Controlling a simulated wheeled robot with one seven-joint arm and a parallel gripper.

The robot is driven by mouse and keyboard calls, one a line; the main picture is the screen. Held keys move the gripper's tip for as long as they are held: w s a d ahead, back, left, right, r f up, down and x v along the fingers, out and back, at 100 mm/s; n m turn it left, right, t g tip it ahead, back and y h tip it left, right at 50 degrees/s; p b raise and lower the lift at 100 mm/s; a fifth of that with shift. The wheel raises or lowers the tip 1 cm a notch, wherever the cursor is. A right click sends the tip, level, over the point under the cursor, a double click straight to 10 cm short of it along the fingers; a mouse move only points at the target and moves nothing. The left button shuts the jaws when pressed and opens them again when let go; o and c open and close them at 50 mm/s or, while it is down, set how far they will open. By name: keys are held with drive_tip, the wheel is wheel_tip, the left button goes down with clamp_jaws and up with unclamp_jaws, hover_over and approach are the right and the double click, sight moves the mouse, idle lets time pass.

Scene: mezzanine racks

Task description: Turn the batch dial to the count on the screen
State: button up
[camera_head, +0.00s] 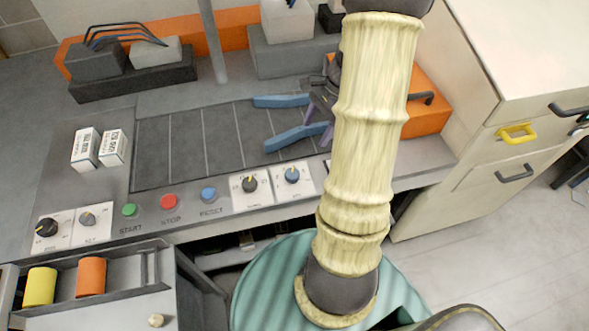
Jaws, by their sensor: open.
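Several dials sit on white plates along the panel's front edge. A black dial (250,184) and a blue dial (292,175) are at the middle. Another black dial (47,227) and a grey dial (88,218) are at the left. Their labels are too small to tell which is the batch dial. I cannot make out a screen showing a count. My gripper (267,123) has two blue fingers spread apart, pointing left above the dark slatted panel, with nothing between them. It is beyond the middle dials, apart from them. My arm hides part of the panel's right side.
Green (129,210), red (169,202) and blue (209,194) buttons line the front edge. Two small white boxes (99,148) stand at left. A grey post (212,40) rises behind. A tray (123,279) with yellow and orange cylinders is at front left; a drawer cabinet (490,130) is right.

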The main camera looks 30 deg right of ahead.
sight(293, 173)
drive_tip(key=p+x, duration=0.1)
drive_tip(key=x, duration=1.5)
drive_tip(key=shift+w+a+p, duration=0.15)
drive_tip(key=shift+a+p, duration=0.05)
drive_tip(key=shift+p, duration=0.15)
drive_tip(key=shift+w+a+f, duration=0.15)
drive_tip(key=shift+f, duration=0.3)
drive_tip(key=c, duration=1)
